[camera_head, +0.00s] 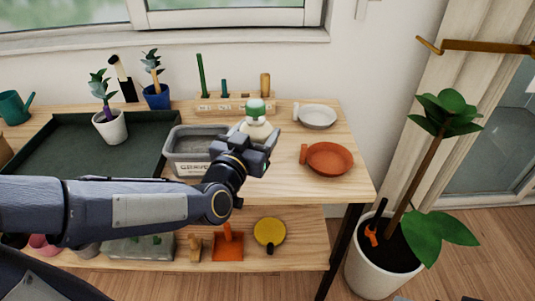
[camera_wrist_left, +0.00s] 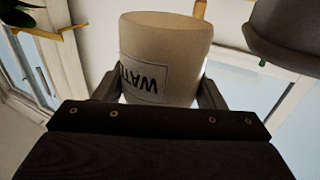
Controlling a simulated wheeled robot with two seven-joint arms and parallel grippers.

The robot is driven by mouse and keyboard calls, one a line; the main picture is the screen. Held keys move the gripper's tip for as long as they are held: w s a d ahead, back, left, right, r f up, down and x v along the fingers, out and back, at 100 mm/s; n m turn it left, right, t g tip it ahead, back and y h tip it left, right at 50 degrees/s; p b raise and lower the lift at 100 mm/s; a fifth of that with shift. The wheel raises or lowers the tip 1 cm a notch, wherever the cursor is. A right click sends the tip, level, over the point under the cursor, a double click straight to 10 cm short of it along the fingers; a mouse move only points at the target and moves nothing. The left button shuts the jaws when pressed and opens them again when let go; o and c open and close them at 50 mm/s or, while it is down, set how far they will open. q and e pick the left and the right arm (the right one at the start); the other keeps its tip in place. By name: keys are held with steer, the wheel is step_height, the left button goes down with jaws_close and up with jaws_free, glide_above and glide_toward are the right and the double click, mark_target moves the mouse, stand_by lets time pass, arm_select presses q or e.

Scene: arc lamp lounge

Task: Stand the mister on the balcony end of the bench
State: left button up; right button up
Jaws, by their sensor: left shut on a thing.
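The mister (camera_head: 256,127) is a cream bottle with a green top, over the back middle of the wooden bench (camera_head: 277,184), just right of the grey gravel bin. My left gripper (camera_head: 255,150) is shut on it. In the left wrist view the mister's cream body (camera_wrist_left: 175,60) sits between the two fingers, with its label upside down and partly cut off. My gripper hides its base in the head view, so I cannot tell whether it touches the bench top. My right gripper is not in view.
A terracotta saucer (camera_head: 329,159) and a white saucer (camera_head: 317,117) lie at the bench's right end, towards the glass door (camera_head: 502,130). The gravel bin (camera_head: 185,160) is left of the mister. A tall potted plant (camera_head: 378,270) stands beyond the right end. The front right corner is bare.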

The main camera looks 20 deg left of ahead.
arm_select(q)
steer(key=w+f, duration=0.1)
steer(key=w+d+f, duration=0.1)
steer(key=w+f+b, duration=0.1)
steer(key=f, duration=0.1)
steer(key=shift+d, duration=0.35)
steer(key=shift+f+b, duration=0.45)
steer(key=shift+f, duration=1.15)
steer(key=shift+f, duration=0.15)
steer(key=o, duration=0.8)
steer(key=shift+f, duration=0.1)
steer(key=o, duration=0.5)
steer(key=shift+c, duration=0.2)
